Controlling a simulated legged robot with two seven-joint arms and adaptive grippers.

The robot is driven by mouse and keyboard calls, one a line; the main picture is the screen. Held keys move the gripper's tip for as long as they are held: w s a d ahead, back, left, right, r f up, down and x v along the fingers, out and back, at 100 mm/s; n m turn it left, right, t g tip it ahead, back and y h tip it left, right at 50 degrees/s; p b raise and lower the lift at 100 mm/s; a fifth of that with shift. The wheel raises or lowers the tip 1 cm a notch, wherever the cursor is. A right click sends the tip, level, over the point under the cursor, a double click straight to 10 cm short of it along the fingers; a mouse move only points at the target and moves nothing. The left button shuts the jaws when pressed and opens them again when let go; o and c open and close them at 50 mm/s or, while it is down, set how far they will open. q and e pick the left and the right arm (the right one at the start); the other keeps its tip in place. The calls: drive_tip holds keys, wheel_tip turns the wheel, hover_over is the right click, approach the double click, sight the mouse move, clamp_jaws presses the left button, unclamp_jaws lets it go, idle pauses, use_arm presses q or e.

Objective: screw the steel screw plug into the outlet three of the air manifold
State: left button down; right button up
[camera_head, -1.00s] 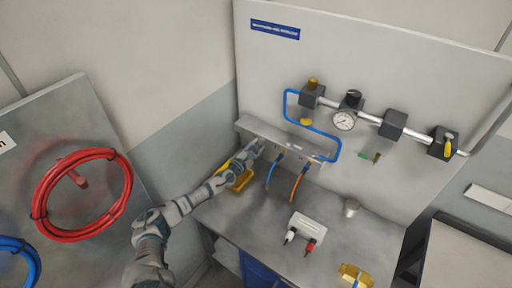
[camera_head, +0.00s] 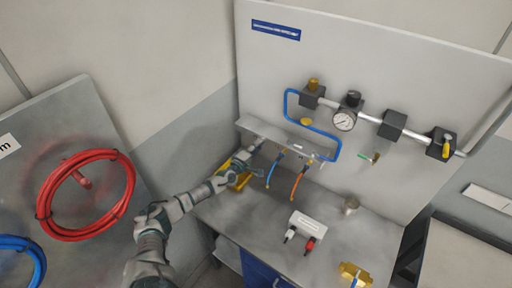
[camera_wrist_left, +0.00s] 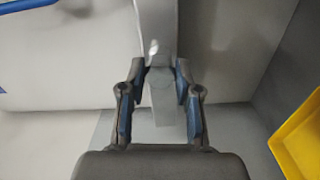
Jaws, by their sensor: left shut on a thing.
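The air manifold (camera_head: 272,134) is a long grey bar along the lower left of the upright panel. A blue hose and an orange hose hang from its underside. My left gripper (camera_head: 258,147) is just below the bar's left part, left of the blue hose. In the left wrist view my left gripper (camera_wrist_left: 161,66) is shut on a small pale metal piece (camera_wrist_left: 153,47), likely the steel screw plug, mostly hidden between the fingertips. The manifold bar (camera_wrist_left: 156,18) lies straight beyond it. Whether the plug touches an outlet cannot be told. My right gripper is not in view.
A yellow bin (camera_head: 226,180) stands below my left gripper and shows in the left wrist view (camera_wrist_left: 302,135). A white block with white and red connectors (camera_head: 307,226), a metal cup (camera_head: 351,205) and a brass part (camera_head: 354,272) are on the bench. A pressure gauge (camera_head: 344,121) is above.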

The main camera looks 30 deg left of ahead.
use_arm(q)
drive_tip(key=m, duration=0.4)
drive_tip(key=shift+d+f+m, duration=0.1)
drive_tip(key=shift+m, duration=0.3)
drive_tip(key=c, duration=0.8)
unclamp_jaws()
drive_tip(key=s, duration=0.5)
drive_tip(key=s+a, duration=0.1)
drive_tip(key=s, duration=0.1)
drive_tip(key=shift+s+f, duration=0.1)
drive_tip(key=shift+s, duration=0.25)
